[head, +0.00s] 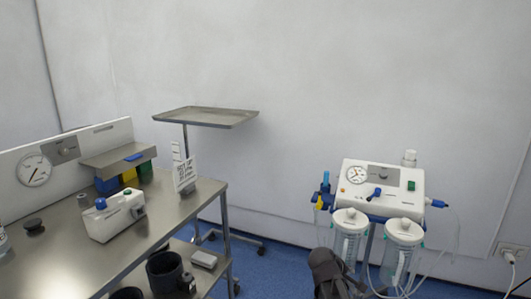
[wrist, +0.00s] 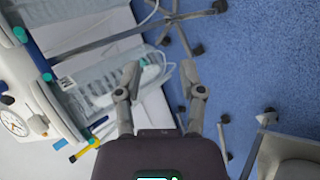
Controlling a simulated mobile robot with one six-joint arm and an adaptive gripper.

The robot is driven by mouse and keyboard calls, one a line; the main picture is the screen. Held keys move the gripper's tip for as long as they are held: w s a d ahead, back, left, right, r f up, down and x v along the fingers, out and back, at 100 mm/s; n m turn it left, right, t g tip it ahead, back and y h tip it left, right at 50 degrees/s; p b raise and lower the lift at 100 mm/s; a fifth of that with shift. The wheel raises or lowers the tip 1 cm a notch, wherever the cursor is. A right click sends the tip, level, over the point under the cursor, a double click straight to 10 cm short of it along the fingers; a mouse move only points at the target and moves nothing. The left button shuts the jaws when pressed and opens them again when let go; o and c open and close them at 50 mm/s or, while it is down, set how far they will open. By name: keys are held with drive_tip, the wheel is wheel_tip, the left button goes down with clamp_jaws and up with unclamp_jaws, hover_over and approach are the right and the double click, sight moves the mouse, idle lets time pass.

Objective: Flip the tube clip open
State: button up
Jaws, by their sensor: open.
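A white suction unit (head: 380,187) with a dial stands at the right in the head view; its edge and dial also show at the left of the wrist view (wrist: 18,125). A blue clip-like part with a yellow piece (head: 322,192) is on its left side; a blue and yellow part also shows in the wrist view (wrist: 84,150). I cannot tell for sure that this is the tube clip, nor whether it is open. My gripper (wrist: 160,78) is open and empty, its fingers spread, to the right of that part in the wrist view, apart from it.
Two clear jars (head: 349,232) (head: 404,240) with white lids hang below the unit, with loose tubing at the right. A steel table (head: 75,250) with a white box (head: 115,215) stands at the left. A tray stand (head: 205,117) is by the wall. Blue floor lies between.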

drive_tip(key=s+a+f+m+g+y+b, duration=0.1)
drive_tip(key=s+a+f+m+g+y, duration=0.1)
drive_tip(key=s+a+f+m+y, duration=0.3)
drive_tip(key=s+a+f+m+g+y+b, duration=0.1)
drive_tip(key=s+a+f+m+g+y, duration=0.2)
drive_tip(key=s, duration=0.4)
wheel_tip(320, 180, up, 39)
drive_tip(key=a+p, duration=0.1)
drive_tip(key=p, duration=3.7)
drive_tip(key=shift+s+h, duration=0.15)
drive_tip(key=shift+h, duration=0.25)
drive_tip(key=shift+a, duration=0.1)
